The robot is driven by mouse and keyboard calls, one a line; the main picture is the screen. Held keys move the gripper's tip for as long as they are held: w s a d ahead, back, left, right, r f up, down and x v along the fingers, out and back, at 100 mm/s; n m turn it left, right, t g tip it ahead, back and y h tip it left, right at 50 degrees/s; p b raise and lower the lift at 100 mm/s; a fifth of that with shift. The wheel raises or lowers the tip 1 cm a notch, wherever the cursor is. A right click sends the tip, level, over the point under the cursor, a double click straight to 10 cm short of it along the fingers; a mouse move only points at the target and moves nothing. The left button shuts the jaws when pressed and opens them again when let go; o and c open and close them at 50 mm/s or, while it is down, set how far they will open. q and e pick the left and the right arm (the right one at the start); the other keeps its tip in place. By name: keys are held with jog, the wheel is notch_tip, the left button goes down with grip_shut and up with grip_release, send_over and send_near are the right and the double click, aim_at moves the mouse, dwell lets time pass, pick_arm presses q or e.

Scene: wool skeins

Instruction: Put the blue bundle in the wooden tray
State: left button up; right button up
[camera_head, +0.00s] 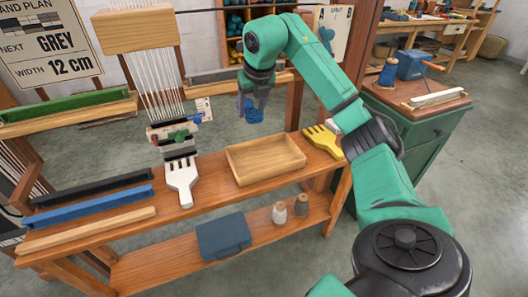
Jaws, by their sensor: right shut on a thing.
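The wooden tray (264,172) is a shallow, empty box on the right half of the wooden bench top. My right gripper (254,110) points down and is shut on the blue bundle (255,117). The bundle hangs in the air above the back of the tray, apart from it. The gripper's fingers partly hide the bundle. My left gripper is not in view.
A white comb (182,182) lies left of the tray and a yellow comb (325,141) to its right. Dark, blue and wooden bars lie on the bench's left. A small loom with hanging threads (158,80) stands behind. A green cabinet (410,135) stands at the right.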

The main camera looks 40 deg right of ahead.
jog(key=b, duration=0.2)
send_over(253, 165)
jog(key=s, duration=0.2)
notch_tip(253, 165, down, 10)
jog(key=shift+w+a, duration=0.15)
jog(key=shift+w, duration=0.1)
notch_tip(253, 165, down, 10)
jog(key=shift+r+b, duration=0.1)
jog(key=shift+b, duration=0.45)
jog(key=o, duration=1.3)
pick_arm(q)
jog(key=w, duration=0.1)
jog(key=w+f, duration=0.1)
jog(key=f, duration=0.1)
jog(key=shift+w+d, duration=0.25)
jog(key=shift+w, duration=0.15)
pick_arm(e)
jog(key=shift+o, duration=0.2)
jog(key=shift+r, duration=0.4)
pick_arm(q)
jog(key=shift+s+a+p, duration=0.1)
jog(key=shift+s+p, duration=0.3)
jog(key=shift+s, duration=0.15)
pick_arm(e)
jog(key=v, duration=1.1)
